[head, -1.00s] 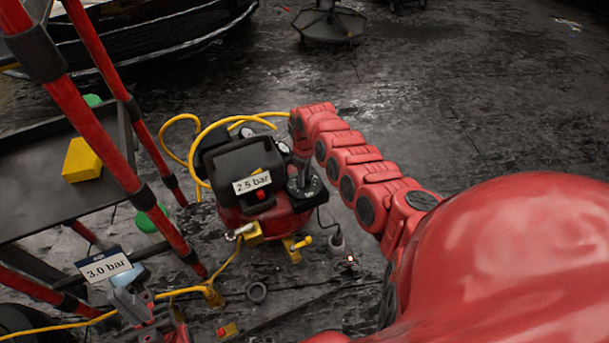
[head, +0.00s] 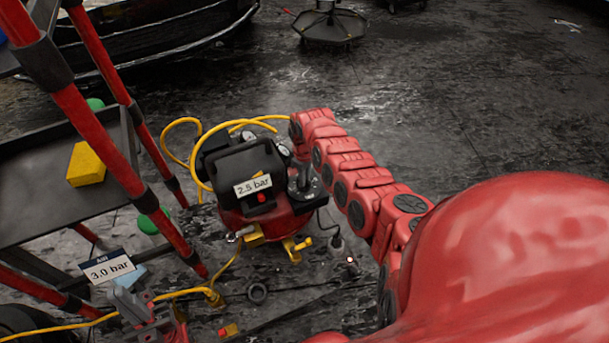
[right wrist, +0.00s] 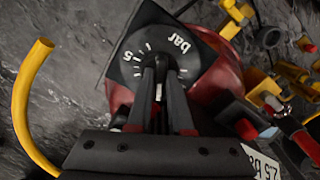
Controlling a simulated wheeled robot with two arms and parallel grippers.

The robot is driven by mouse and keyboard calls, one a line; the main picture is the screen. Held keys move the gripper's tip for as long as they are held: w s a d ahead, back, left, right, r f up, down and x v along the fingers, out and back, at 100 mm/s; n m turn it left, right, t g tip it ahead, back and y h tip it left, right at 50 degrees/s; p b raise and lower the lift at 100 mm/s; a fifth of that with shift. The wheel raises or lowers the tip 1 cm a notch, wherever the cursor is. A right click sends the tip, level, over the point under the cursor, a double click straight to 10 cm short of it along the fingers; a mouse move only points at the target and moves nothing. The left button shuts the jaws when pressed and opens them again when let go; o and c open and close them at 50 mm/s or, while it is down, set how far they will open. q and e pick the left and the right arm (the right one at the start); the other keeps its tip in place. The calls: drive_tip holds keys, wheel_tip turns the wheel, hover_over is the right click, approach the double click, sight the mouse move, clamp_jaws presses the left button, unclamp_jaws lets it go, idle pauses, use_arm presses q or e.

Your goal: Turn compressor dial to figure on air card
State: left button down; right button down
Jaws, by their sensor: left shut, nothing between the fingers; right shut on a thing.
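The compressor (head: 240,215) is red and black and stands on the floor. Its label (head: 252,185) reads 2.5 bar, and part of that label shows in the right wrist view (right wrist: 262,160). The air card (head: 108,267) at lower left reads 3.0 bar. The black round dial (right wrist: 185,60), marked "bar" with white figures, sits on the compressor. My right gripper (right wrist: 160,68) is shut on the dial's knob, which is mostly hidden by the fingers; it also shows in the head view (head: 303,180). My left gripper (head: 125,300) is shut and empty just below the card.
A yellow hose (head: 180,135) loops behind the compressor. A red-framed cart (head: 100,120) stands at left with a yellow block (head: 86,165) on its dark shelf. Low yellow fittings (head: 297,248) and a cable are near the compressor. The floor at upper right is mostly clear.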

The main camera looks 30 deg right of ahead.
drive_tip(key=shift+r+m+p, duration=0.1)
drive_tip(key=shift+m+p, duration=0.35)
drive_tip(key=shift+m, duration=2.35)
drive_tip(key=c, duration=0.8)
unclamp_jaws()
drive_tip(key=shift+p, duration=0.3)
wheel_tip(320, 180, up, 17)
drive_tip(key=p, duration=0.5)
drive_tip(key=shift+r, duration=0.1)
